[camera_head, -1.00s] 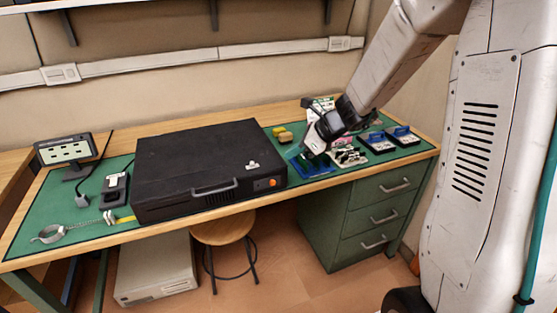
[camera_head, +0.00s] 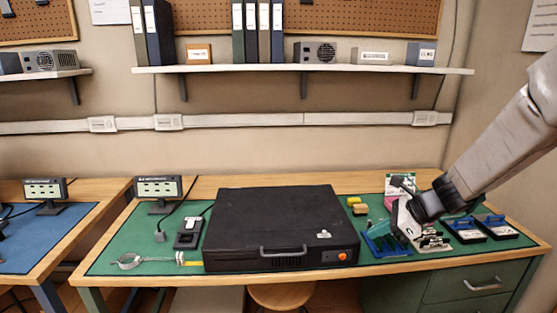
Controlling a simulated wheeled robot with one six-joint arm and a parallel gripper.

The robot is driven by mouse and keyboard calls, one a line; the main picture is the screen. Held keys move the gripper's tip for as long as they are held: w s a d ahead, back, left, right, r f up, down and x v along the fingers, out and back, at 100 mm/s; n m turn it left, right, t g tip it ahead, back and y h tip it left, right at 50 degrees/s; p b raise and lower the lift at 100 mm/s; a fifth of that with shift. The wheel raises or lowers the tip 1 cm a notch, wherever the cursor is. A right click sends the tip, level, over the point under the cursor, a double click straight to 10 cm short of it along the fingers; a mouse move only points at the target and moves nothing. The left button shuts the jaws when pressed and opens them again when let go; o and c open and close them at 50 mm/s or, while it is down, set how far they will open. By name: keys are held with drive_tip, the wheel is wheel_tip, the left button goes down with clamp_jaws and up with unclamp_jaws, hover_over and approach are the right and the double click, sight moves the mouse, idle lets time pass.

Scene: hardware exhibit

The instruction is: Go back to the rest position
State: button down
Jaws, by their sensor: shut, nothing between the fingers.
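My arm reaches in from the right edge of the head camera view. My gripper (camera_head: 402,224) is shut and empty, low over the right part of the green mat (camera_head: 185,217). It is in front of or just above a blue rack (camera_head: 385,246) and small parts; I cannot tell whether it touches them. The fingertips are small and partly lost against the parts behind them.
A black case (camera_head: 270,222) with a front handle fills the bench's middle. Two dark trays with blue items (camera_head: 495,227) lie right of the gripper. Small yellow blocks (camera_head: 357,205) lie behind. A shelf (camera_head: 300,70) runs above; a stool (camera_head: 283,294) stands below.

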drive_tip(key=s+a+r+n+g+h, duration=0.1)
drive_tip(key=s+r+n+h, duration=0.2)
drive_tip(key=s+n, duration=0.8)
drive_tip(key=s+a+r+n+g+h, duration=0.1)
drive_tip(key=s+r+n+h, duration=0.3)
drive_tip(key=s, duration=1.4)
wheel_tip(320, 180, up, 4)
drive_tip(key=n+g, duration=0.1)
drive_tip(key=n, duration=0.7)
drive_tip(key=shift+s, duration=0.25)
